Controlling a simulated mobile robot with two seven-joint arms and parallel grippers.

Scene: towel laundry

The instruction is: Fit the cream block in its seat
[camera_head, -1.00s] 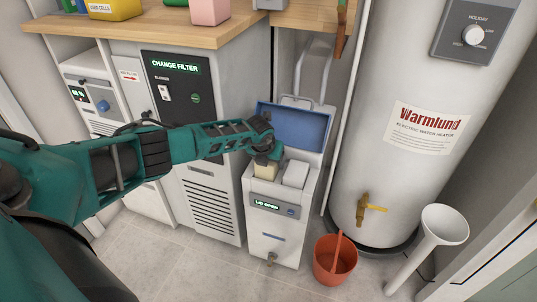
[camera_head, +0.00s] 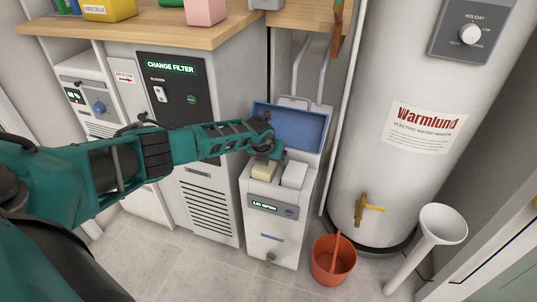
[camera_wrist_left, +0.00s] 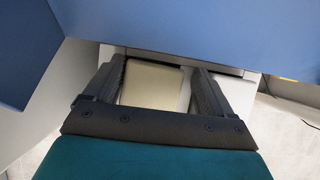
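The cream block (camera_head: 261,171) sits in the left part of the open top of a white floor unit (camera_head: 254,229), beside a white block (camera_head: 294,174). Its lower part is hidden by the unit's rim. My left gripper (camera_head: 266,160) is right over the cream block. In the left wrist view, its dark fingers (camera_wrist_left: 157,80) stand either side of the cream block (camera_wrist_left: 150,84), with a narrow gap at the right finger, so it looks open. My right gripper is not in view.
The unit's blue lid (camera_head: 290,126) stands raised behind the gripper; its display reads "LID OPEN". A red bucket (camera_head: 333,262), a white funnel pipe (camera_head: 440,226) and the water heater (camera_head: 388,170) stand to the right. A vented cabinet (camera_head: 207,205) is close on the left.

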